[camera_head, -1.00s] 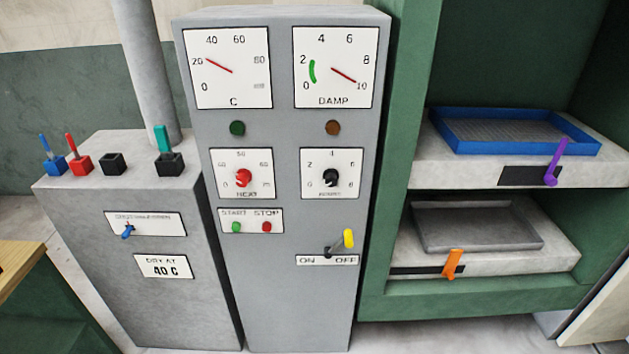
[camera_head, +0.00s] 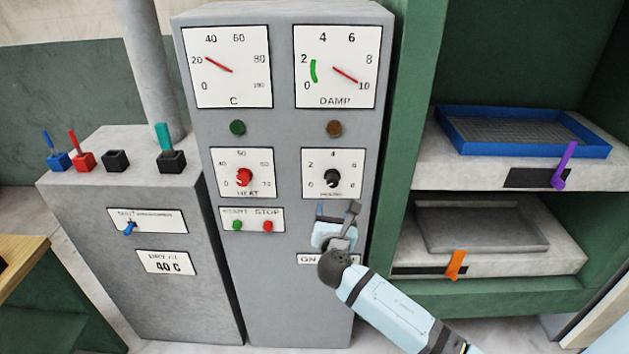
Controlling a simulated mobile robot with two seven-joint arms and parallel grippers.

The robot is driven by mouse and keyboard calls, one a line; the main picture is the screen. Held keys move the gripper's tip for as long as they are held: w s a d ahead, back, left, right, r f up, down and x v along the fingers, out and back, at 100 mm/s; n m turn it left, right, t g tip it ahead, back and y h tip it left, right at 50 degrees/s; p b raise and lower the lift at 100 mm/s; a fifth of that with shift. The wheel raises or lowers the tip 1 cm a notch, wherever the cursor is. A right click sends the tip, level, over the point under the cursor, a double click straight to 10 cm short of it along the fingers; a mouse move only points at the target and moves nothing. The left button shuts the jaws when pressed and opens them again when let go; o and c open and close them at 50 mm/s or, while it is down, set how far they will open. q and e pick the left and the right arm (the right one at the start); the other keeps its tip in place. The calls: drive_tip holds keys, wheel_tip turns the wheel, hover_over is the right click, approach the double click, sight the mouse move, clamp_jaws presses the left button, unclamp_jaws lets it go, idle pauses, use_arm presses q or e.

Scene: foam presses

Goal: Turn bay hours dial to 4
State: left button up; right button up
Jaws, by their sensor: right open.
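The hours dial (camera_head: 332,178) is a black knob on a white plate (camera_head: 351,162) marked 0, 2, 4, 6 and 8, on the grey cabinet's front below the damp gauge. Its pointer is too small to read surely. My right gripper (camera_head: 337,212) is open just below the hours plate, with its fingers upward and apart from the knob. My right arm comes in from the lower right and hides the yellow-tipped lever and most of the on/off label (camera_head: 308,259). My left gripper is not in view.
The red heat dial (camera_head: 244,177) sits left of the hours dial. Start and stop buttons (camera_head: 267,226) lie below it. A green rack at right holds a blue tray (camera_head: 470,149) and a grey tray (camera_head: 430,243). Levers stand on the left box (camera_head: 120,190).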

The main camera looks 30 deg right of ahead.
sight(333, 184)
drive_tip(key=p+x, duration=0.1)
drive_tip(key=x, duration=1.1)
drive_tip(key=shift+p, duration=0.4)
drive_tip(key=shift+w+d+f, duration=0.1)
drive_tip(key=shift+w+d, duration=0.25)
drive_tip(key=shift+w, duration=0.15)
drive_tip(key=c, duration=0.9)
